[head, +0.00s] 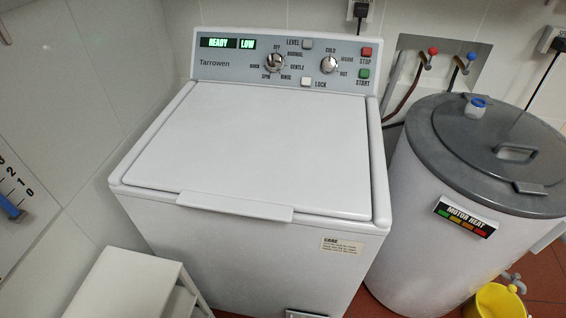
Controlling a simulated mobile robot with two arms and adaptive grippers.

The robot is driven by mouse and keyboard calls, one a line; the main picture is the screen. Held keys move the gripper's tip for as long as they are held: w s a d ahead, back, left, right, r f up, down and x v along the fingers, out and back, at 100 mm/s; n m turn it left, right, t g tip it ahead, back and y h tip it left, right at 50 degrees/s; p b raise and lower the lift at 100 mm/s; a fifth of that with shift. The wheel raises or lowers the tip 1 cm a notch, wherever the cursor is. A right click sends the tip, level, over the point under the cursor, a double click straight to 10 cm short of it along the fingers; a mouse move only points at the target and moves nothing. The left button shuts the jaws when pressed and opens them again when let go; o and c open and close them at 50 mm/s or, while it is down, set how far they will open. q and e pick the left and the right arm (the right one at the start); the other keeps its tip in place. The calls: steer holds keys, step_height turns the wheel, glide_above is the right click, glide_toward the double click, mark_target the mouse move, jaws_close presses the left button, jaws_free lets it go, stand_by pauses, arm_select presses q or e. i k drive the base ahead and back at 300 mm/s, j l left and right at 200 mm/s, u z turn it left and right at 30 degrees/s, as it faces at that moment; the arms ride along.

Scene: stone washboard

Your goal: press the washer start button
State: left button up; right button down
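The washer (260,145) is a white top-loader in the middle of the head view, with its lid closed. Its grey control panel (228,72) runs along the back edge. The green start button (364,73) is at the panel's right end, above the word START. The red stop button (366,52) sits above it. The displays read READY (218,43) and LOW (247,44). A cycle knob (274,63), a temperature knob (328,64), a level button (307,44) and a lock button (306,81) are also on the panel. Neither gripper is in view.
A round tub with a dark grey lid (450,125) and a motor heat gauge stands close on the right. A yellow bucket (492,303) is under its tap. A white shelf unit (120,285) stands front left. Red and blue wall taps (432,52) are behind. The space above the washer lid is clear.

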mark_target(363, 73)
steer(key=i+l+u, duration=0.15)
steer(key=l+u, duration=0.2)
steer(key=l, duration=0.45)
steer(key=i+l+u, duration=0.1)
steer(key=l+u, duration=0.25)
steer(key=l, duration=0.4)
